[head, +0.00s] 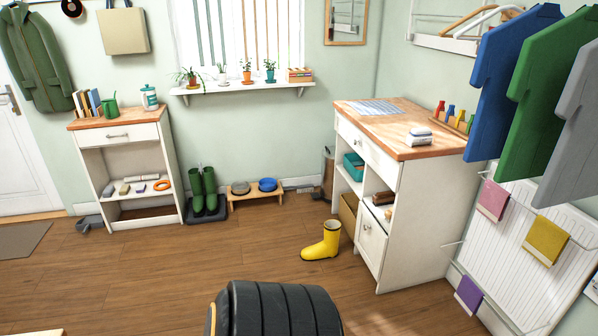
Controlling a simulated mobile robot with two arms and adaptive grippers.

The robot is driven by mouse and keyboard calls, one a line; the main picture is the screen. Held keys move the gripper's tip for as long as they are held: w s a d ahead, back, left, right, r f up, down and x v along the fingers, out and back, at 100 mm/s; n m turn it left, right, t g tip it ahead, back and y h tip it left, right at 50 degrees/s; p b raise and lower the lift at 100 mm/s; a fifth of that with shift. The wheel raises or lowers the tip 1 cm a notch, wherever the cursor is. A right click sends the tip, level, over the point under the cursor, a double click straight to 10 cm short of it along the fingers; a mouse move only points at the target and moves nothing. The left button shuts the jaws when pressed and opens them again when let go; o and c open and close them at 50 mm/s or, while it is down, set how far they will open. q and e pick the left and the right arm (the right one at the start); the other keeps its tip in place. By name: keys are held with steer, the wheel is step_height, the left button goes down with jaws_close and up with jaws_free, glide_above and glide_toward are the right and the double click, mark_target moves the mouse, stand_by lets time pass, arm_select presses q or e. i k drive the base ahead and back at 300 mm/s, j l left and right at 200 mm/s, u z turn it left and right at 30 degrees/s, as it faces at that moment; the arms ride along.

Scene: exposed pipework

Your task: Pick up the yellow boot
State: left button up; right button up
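A single yellow boot (323,243) stands upright on the wooden floor near the middle of the head view, its toe pointing left. It is just left of the white cabinet with the wooden top, and looks apart from it. Neither of my grippers shows in the view. A dark ribbed part of my own body fills the bottom centre, in front of the boot.
The white cabinet (425,215) stands close on the boot's right. Green boots (203,190) on a dark tray and a pet-bowl stand (256,193) are along the back wall. A white shelf unit (128,173) is at the left. The floor left of the boot is clear.

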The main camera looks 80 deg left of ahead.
mark_target(328, 249)
steer(key=u, duration=2.35)
steer(key=i+j, duration=0.25)
steer(key=i, duration=0.2)
